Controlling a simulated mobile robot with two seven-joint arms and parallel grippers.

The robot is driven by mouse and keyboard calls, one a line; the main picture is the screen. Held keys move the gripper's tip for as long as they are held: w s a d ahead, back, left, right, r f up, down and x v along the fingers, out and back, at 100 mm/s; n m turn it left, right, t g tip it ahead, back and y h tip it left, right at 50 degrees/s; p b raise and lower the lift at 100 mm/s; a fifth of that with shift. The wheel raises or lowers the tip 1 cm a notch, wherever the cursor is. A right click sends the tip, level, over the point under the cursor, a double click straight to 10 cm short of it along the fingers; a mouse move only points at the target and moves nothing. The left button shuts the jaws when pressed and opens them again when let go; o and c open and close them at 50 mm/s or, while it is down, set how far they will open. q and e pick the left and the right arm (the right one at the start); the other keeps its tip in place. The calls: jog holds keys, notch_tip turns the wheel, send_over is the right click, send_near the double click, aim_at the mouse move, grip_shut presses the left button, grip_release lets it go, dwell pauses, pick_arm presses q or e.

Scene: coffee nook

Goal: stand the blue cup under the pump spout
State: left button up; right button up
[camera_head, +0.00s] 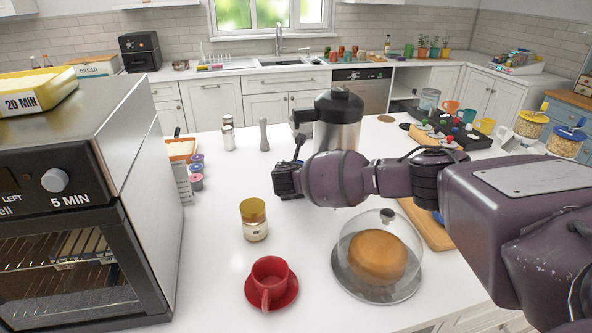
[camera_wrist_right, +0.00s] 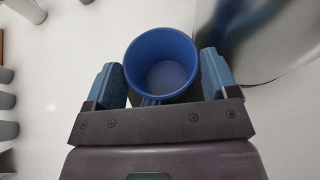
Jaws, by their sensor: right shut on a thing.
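The blue cup (camera_wrist_right: 163,72) sits between the two fingers of my right gripper (camera_head: 286,179), seen from above in the right wrist view, open mouth up and empty. The gripper is shut on it. The steel pump pot (camera_head: 337,137) with its black top stands on the white counter, and its black spout (camera_head: 302,117) points left. In the head view the gripper is low in front and left of the pot, and the cup is mostly hidden behind it. The pot's steel side (camera_wrist_right: 255,35) shows close to the right of the cup in the wrist view. My left gripper is not in view.
A jar with a gold lid (camera_head: 254,220), a red cup on a red saucer (camera_head: 272,284) and a glass dome over bread (camera_head: 377,255) stand nearer. A grey mill (camera_head: 264,134) and shakers (camera_head: 228,133) stand behind left. An oven (camera_head: 80,215) fills the left.

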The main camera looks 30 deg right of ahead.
jog(key=o, duration=0.7)
jog(key=shift+f, duration=0.1)
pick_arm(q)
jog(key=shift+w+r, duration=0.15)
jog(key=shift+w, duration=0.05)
pick_arm(e)
jog(key=shift+o, duration=0.2)
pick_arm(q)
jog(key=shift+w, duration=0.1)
pick_arm(e)
jog(key=shift+s+a+r, duration=0.3)
jog(key=shift+s+r, duration=0.05)
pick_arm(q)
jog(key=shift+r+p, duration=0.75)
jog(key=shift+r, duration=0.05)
pick_arm(e)
jog(key=v, duration=1.1)
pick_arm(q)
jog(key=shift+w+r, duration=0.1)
pick_arm(e)
jog(key=shift+a+f, duration=0.1)
